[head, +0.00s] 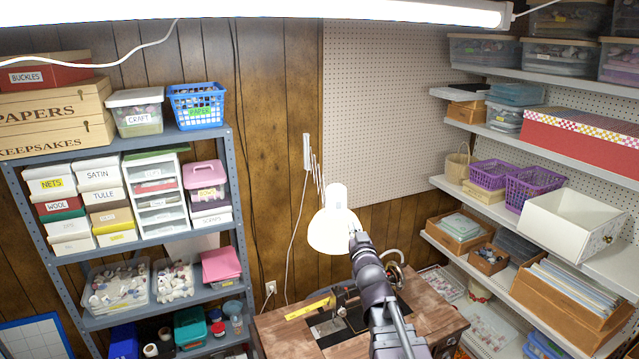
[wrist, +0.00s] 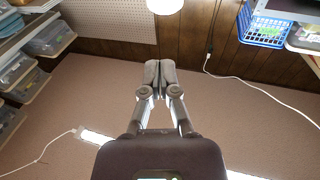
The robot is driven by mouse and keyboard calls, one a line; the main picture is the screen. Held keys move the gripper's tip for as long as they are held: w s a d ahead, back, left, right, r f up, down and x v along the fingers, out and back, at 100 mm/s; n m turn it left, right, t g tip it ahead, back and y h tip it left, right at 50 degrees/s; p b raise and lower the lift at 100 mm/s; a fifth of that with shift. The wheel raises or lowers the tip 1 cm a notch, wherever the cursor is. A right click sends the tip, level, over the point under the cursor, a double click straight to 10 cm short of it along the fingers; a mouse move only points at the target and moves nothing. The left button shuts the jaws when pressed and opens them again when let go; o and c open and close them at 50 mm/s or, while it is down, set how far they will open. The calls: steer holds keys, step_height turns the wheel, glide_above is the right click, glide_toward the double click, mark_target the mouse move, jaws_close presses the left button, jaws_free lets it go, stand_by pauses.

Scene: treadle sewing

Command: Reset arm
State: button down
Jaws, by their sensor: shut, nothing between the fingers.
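My gripper (wrist: 159,66) shows in the middle of the wrist view. In the head view my arm rises from the bottom, right of centre, in front of the sewing table (head: 285,325). Its upper end overlaps the right edge of the white lamp shade (head: 332,230); I cannot tell whether they touch. The fingers are hard to make out in the head view.
A yellow ruler (head: 308,308) lies on the table. A grey shelf unit (head: 228,180) with boxes and baskets stands left. Wall shelves (head: 570,83) with bins and an open white drawer (head: 565,222) are on the right. A fluorescent light (head: 400,10) spans the top. Open space lies before the pegboard (head: 385,110).

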steer(key=s+d+f+m+g+h+b, duration=0.1)
steer(key=s+d+f+g+h+b, duration=0.25)
steer(key=f, duration=0.75)
steer(key=s+d+f+m+g+b, duration=0.1)
steer(key=s+f+m+g+b, duration=0.2)
steer(key=f+g, duration=0.5)
steer(key=s+a+f+n+g+y+b, duration=0.2)
steer(key=s+f+g+b, duration=0.5)
steer(key=s+f, duration=0.9)
steer(key=shift+s+a+n+g+b, duration=0.35)
steer(key=shift+a+n+g, duration=0.15)
steer(key=shift+n, duration=0.1)
steer(key=shift+f, duration=0.1)
